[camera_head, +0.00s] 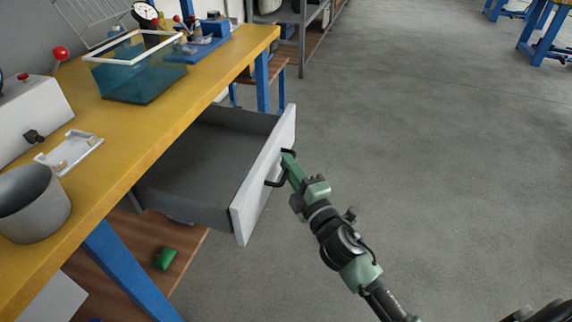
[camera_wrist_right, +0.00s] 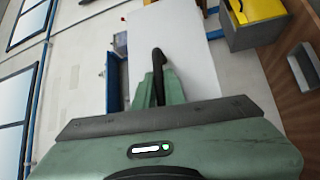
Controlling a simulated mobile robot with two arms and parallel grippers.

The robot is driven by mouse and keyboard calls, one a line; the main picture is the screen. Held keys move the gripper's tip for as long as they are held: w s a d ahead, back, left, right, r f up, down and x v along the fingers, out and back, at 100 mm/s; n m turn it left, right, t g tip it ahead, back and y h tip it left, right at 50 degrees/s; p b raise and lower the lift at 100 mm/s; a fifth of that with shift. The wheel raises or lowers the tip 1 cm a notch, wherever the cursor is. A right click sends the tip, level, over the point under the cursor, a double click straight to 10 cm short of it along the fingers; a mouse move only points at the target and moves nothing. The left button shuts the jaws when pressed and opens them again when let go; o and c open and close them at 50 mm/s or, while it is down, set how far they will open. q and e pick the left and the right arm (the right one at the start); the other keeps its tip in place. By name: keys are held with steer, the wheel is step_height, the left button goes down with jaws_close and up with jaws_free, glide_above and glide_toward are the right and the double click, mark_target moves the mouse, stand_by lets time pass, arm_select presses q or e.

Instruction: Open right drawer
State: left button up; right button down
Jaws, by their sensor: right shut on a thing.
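The drawer (camera_head: 195,170) under the yellow workbench is pulled out, and its dark, empty-looking inside shows in the head view. Its light front panel (camera_head: 250,205) carries a black handle (camera_head: 273,183). My right gripper (camera_head: 288,160) is at the panel from the right, shut on the handle. In the right wrist view the green fingers (camera_wrist_right: 158,88) close around the dark handle (camera_wrist_right: 159,62), with the white drawer front (camera_wrist_right: 190,60) behind it. My left gripper is not in view.
The yellow bench top (camera_head: 150,125) holds a blue-green transparent tank (camera_head: 140,80), a grey bucket (camera_head: 35,205) and a white bracket (camera_head: 70,152). A brown lower shelf (camera_head: 140,245) bears a green object (camera_head: 165,259). Grey floor (camera_head: 420,130) to the right is clear.

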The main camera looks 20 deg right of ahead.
steer(key=shift+f, duration=0.1)
steer(key=c, duration=1.5)
jaws_free()
steer(key=shift+s+d+f, duration=0.15)
steer(key=shift+s+d, duration=0.05)
steer(key=shift+s, duration=1.1)
steer(key=shift+s+d+f, duration=0.15)
steer(key=shift+s+f, duration=0.05)
steer(key=shift+s, duration=1.05)
steer(key=shift+s+d+f, duration=0.15)
steer(key=shift+s+d, duration=0.05)
steer(key=shift+s, duration=1.1)
